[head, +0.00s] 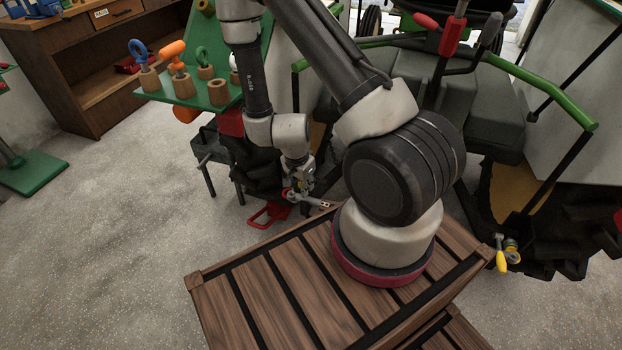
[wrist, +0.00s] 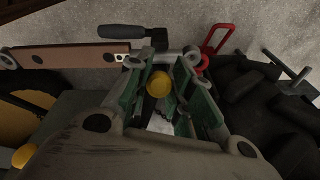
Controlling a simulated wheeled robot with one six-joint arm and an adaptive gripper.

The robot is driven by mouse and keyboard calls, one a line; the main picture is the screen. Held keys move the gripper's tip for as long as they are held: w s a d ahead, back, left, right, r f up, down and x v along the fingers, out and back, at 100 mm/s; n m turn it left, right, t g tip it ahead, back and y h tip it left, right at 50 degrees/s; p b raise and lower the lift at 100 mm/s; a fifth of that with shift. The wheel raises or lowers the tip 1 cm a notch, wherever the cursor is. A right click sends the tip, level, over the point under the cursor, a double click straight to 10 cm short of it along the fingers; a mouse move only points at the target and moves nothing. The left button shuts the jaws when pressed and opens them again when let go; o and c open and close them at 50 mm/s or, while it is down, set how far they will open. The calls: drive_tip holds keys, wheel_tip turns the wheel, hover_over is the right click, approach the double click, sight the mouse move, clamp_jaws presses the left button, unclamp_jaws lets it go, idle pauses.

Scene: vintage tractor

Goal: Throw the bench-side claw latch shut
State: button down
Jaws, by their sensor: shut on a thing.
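My gripper (head: 299,188) is low at the tractor's side, just beyond the slatted wooden platform. In the wrist view its two green-padded fingers (wrist: 160,72) are closed around a yellow rounded part (wrist: 158,83), which looks like the grip of the claw latch seen end-on. A grey metal piece (wrist: 178,57) lies across near the fingertips. The rest of the latch is hidden by the fingers and the wrist, so I cannot tell its lever angle or whether its claw is engaged.
A red loop handle (head: 268,215) is close to my gripper, left in the head view. A black-handled tool (wrist: 125,31) and a brown bar (wrist: 75,57) lie near the fingertips. Another yellow-handled fitting (head: 502,258) is at right. Open floor (head: 110,220) lies left.

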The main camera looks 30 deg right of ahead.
sight(299, 185)
drive_tip(key=shift+s+a+f+t+h, duration=0.3)
drive_tip(key=shift+s+f+h, duration=0.1)
drive_tip(key=shift+s+a+f+t+h, duration=0.3)
drive_tip(key=shift+f+t+h, duration=0.55)
drive_tip(key=shift+f+h, duration=0.2)
drive_tip(key=shift+s+a+f+t+h, duration=0.15)
drive_tip(key=shift+a+f+t+h, duration=0.1)
drive_tip(key=shift+f+t+h, duration=0.65)
drive_tip(key=shift+s+a+f+t+h, duration=0.3)
drive_tip(key=shift+f+t+h, duration=0.45)
drive_tip(key=shift+f+h, duration=0.4)
drive_tip(key=c, duration=1.3)
unclamp_jaws()
drive_tip(key=shift+o, duration=0.2)
drive_tip(key=shift+w, duration=0.1)
wheel_tip(299, 185, up, 10)
drive_tip(key=shift+r, duration=0.1)
